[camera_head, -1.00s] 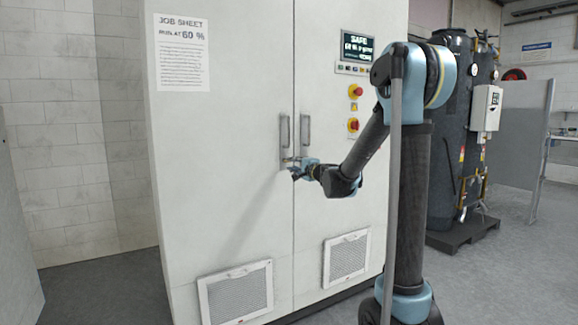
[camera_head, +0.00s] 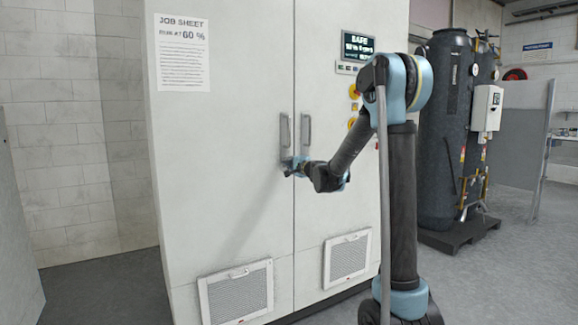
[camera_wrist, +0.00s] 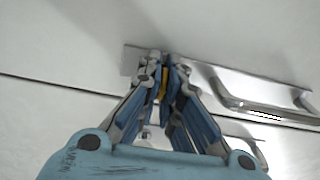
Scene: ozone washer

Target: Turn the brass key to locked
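The brass key (camera_wrist: 164,82) shows in the wrist view as a narrow yellow strip between my fingertips. Most of it is hidden by the fingers, so its turn angle cannot be read. My gripper (camera_wrist: 163,72) has its fingertips drawn together on the key, against a metal plate on the cabinet door. In the head view my gripper (camera_head: 289,166) is at the door seam, just below the two door handles. The key cannot be made out there.
The white cabinet (camera_head: 230,190) fills the middle, with a left handle (camera_head: 285,132) and a right handle (camera_head: 306,131) close above my gripper. A display (camera_head: 358,48) and partly covered buttons sit at upper right. A dark tank (camera_head: 445,130) stands to the right.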

